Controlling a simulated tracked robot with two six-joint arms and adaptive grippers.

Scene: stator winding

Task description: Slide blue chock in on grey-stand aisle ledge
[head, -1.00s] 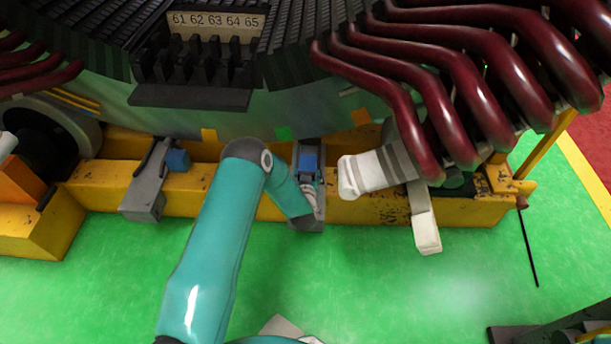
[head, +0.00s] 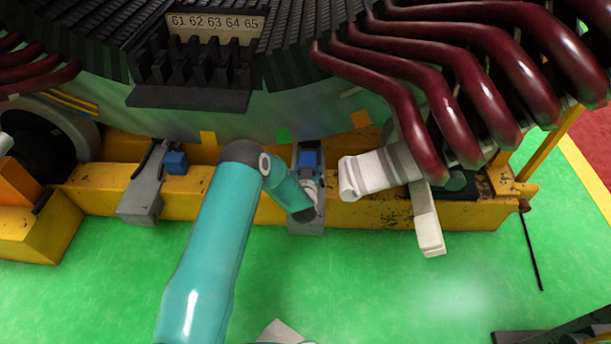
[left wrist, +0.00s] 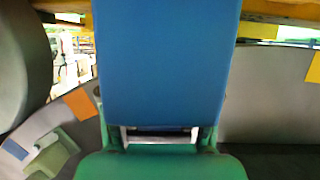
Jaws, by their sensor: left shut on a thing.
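A blue chock (head: 310,159) sits over the grey stand (head: 306,228) at the middle of the yellow beam. My left gripper (head: 311,186) is shut on this chock, at the near side of it; the arm partly hides the fingers. In the left wrist view the blue chock (left wrist: 165,60) fills the upper middle, close to the camera. Whether the chock touches the ledge cannot be told. A second grey stand (head: 141,203) is at the left, with another blue block (head: 176,162) beside its upper part.
The yellow beam (head: 260,207) runs under the large stator. Dark red coil leads (head: 470,80) hang at the right. A white banded piece (head: 375,172) is close right of the middle stand, with a white bar (head: 429,235) below.

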